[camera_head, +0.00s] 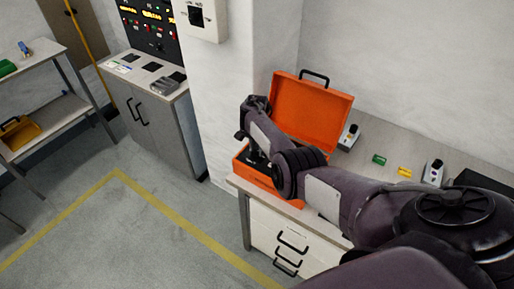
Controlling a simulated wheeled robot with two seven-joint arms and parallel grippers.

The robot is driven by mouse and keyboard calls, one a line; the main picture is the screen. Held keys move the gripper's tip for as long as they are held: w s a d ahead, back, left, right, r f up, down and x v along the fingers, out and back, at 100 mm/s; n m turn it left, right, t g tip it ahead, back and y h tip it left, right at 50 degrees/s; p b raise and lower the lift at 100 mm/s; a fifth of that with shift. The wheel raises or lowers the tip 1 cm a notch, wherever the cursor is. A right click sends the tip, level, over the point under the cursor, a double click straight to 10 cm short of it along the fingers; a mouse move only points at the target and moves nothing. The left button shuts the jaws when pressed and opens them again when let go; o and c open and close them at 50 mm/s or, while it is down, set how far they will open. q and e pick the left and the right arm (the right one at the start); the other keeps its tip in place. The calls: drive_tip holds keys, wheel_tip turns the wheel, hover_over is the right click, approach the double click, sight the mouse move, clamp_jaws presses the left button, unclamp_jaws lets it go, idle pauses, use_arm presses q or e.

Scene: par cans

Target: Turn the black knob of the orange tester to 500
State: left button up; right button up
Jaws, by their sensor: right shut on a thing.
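The orange tester (311,111) is an open case on the desk, its lid raised at the back with a black handle on top. Its orange base (263,181) shows at the front left, largely covered by my right arm. My right gripper (258,164) points down into the base and is shut on what appears to be the black knob. The knob, its scale and the 500 mark are hidden or too small to read. My left gripper is not in view.
The desk (385,143) holds a green block (379,160), a yellow block (404,172) and two small grey-white devices (348,137) (432,173) right of the tester. A wall pillar stands behind left. A grey cabinet (160,115) and a shelf (50,108) stand farther left, with open floor in front.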

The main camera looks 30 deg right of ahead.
sight(257, 150)
drive_tip(key=o, duration=1)
drive_tip(key=shift+r, duration=0.1)
drive_tip(key=shift+r+p, duration=0.45)
drive_tip(key=shift+r, duration=3.4)
